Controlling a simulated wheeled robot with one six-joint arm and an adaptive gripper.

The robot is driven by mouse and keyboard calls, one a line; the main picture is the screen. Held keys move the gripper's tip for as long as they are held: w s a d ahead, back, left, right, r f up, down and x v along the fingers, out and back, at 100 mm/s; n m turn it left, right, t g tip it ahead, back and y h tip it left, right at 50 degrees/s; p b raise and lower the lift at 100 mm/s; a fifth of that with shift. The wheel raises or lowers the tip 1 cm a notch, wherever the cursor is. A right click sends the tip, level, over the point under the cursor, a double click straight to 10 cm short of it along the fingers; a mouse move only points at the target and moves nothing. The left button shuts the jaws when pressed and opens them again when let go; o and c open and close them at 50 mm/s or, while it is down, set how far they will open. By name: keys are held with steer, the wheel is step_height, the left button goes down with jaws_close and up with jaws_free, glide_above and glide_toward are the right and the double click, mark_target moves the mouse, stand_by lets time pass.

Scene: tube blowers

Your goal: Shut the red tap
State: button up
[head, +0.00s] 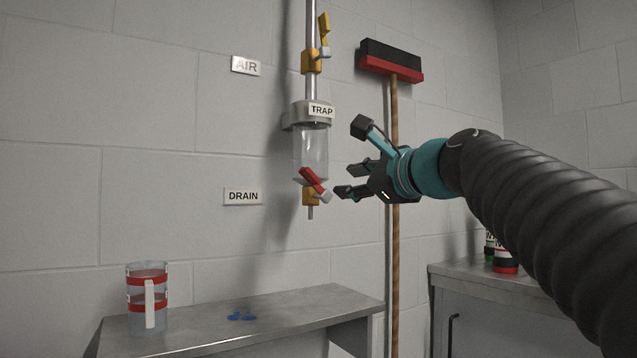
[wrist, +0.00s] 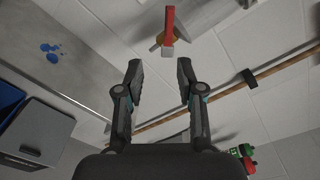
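The red tap (head: 312,181) is on a yellow valve body (head: 308,196) under the clear trap vessel (head: 311,150). Its handle slants from upper left to lower right in the head view, with a pale block at its lower end. My gripper (head: 346,180) is just right of the tap, pointing left towards it. In the wrist view my gripper's fingers (wrist: 159,70) are spread apart with nothing between them. The red tap (wrist: 170,22) shows there beyond the fingertips, near the top edge, apart from both fingers.
A yellow tap (head: 324,32) is higher on the same pipe. A broom (head: 394,110) leans on the wall behind my gripper. Below are a metal shelf (head: 215,335), a red-banded jug (head: 149,290) and blue spots (head: 241,317). Bottles (head: 505,262) stand on a right-hand cabinet.

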mark_target(314, 176)
steer(key=shift+m, duration=0.3)
steer(key=p+x, duration=0.1)
steer(key=x, duration=0.3)
steer(key=r+x, duration=0.1)
steer(key=x, duration=0.4)
steer(key=r+p+x, duration=0.1)
steer(key=x, duration=0.4)
steer(key=shift+w+p, duration=0.15)
steer(key=shift+p, duration=0.15)
jaws_close()
